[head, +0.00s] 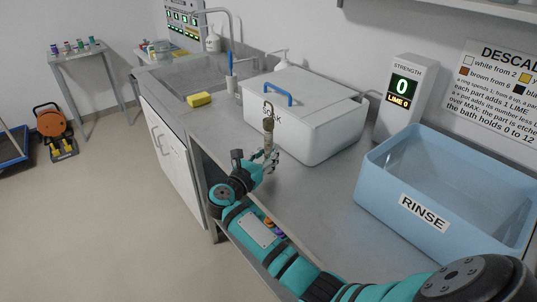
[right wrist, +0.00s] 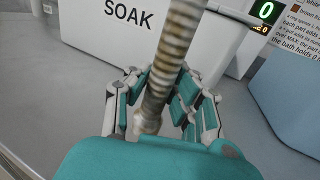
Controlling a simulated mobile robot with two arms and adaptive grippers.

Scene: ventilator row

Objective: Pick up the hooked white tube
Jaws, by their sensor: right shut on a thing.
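The hooked tube (head: 268,136) stands roughly upright in my right gripper (head: 268,160), its bent top end in front of the SOAK box. In the right wrist view, the tube (right wrist: 172,55) is ribbed and off-white with brownish bands. It rises between the teal and grey fingers of my right gripper (right wrist: 165,100), which are shut on it. Its upper end runs out of that view. The gripper is above the counter's front edge, just before the SOAK box. My left gripper is not in view.
The white SOAK box (head: 310,135) has a closed lid with a blue handle (head: 277,94). A blue RINSE tub (head: 390,205) stands to its right. A strength display (head: 402,88) reads 0 behind them. A yellow sponge (head: 199,99) lies by the sink (head: 190,75).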

